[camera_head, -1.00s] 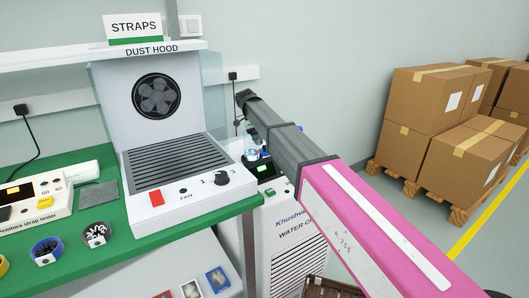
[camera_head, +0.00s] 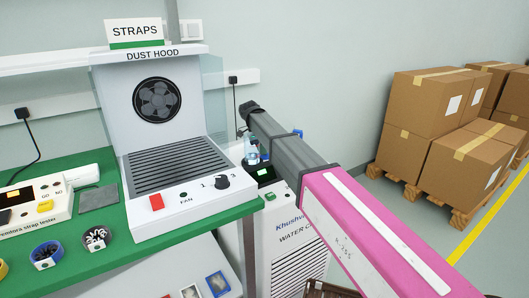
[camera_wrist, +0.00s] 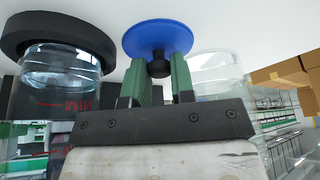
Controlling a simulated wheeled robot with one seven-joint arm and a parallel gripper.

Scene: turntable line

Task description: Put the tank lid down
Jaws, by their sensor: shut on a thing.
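My gripper (camera_wrist: 168,75) is shut on the black knob of the tank lid (camera_wrist: 158,36), a round blue disc, in the wrist view. The green fingers close around the knob, and the disc lies beyond them. A clear tank (camera_wrist: 52,92) with a thick black rim and a red mark stands to the left of the lid, apart from it in the picture. In the head view my arm hides the gripper; a small blue edge (camera_head: 297,133) beside the arm may be the lid. Whether the lid touches anything cannot be told.
The white water chiller (camera_head: 293,228) stands right of the green bench (camera_head: 110,258), partly behind my arm. The dust hood (camera_head: 180,190) is close on the left. Another clear round vessel (camera_wrist: 215,72) is right of the fingers. Boxes on a pallet (camera_head: 430,120) stand far right.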

